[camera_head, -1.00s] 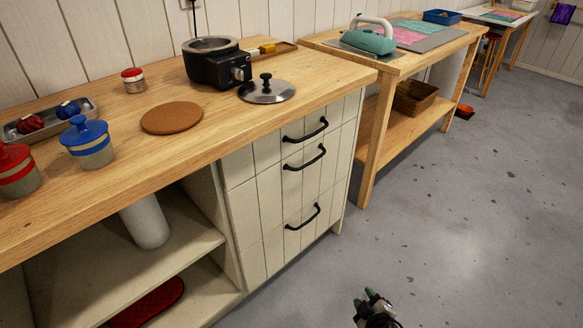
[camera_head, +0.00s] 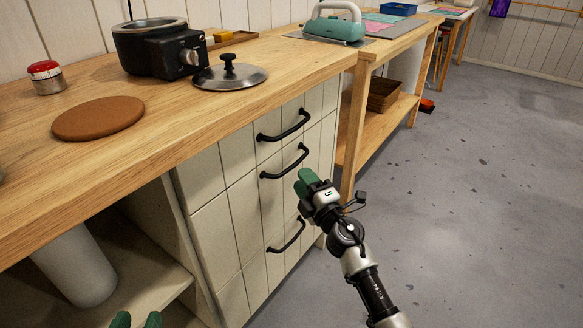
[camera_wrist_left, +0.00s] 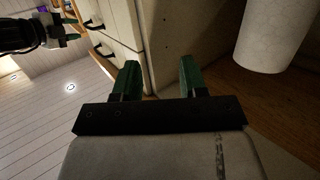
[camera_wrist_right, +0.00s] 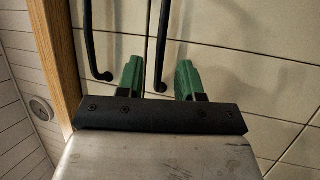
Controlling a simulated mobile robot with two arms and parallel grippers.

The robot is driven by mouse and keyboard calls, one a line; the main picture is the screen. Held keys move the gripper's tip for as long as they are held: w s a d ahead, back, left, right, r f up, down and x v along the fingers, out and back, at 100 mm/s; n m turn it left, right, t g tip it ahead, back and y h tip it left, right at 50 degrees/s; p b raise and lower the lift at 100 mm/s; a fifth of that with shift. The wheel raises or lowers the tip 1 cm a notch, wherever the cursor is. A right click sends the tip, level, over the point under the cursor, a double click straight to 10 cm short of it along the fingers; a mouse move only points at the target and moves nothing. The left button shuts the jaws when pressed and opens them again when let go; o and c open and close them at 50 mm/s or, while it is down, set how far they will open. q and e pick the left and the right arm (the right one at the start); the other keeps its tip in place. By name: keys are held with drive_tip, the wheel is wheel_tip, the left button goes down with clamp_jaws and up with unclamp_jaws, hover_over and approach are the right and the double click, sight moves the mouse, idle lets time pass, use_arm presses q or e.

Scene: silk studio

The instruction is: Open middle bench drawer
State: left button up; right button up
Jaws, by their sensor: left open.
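The bench drawer front (camera_head: 240,195) is cream, with three black bar handles stacked one above another. The middle handle (camera_head: 285,162) is the second from the top, and its drawer looks shut. My right gripper (camera_head: 304,181) is open, just right of and below that handle. In the right wrist view, the middle handle (camera_wrist_right: 163,45) runs down to between the two green fingertips (camera_wrist_right: 158,75); no grip on it shows. The top handle (camera_wrist_right: 89,40) is left of them. My left gripper (camera_head: 136,319) is low at the bottom edge; its fingers are apart and empty in the left wrist view (camera_wrist_left: 160,75).
The wooden benchtop (camera_head: 200,110) overhangs the drawers and carries a black pot (camera_head: 150,50), a lid (camera_head: 230,73) and a cork mat (camera_head: 98,118). An open shelf with a white cylinder (camera_head: 72,265) is left of the drawers. Grey floor (camera_head: 480,200) is free on the right.

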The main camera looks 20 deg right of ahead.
sight(293, 166)
use_arm(q)
drive_tip(key=shift+w+d+r+t+h+b, duration=0.15)
drive_tip(key=shift+d+r+t+h+b, duration=0.1)
drive_tip(key=shift+r+t, duration=0.5)
drive_tip(key=shift+w+d+r+t+h+b, duration=0.1)
drive_tip(key=shift+r+t+h+b, duration=0.1)
drive_tip(key=shift+r+t, duration=0.5)
use_arm(e)
drive_tip(key=shift+x, duration=2.8)
use_arm(q)
drive_tip(key=shift+r, duration=0.1)
use_arm(e)
drive_tip(key=shift+c, duration=0.4)
clamp_jaws()
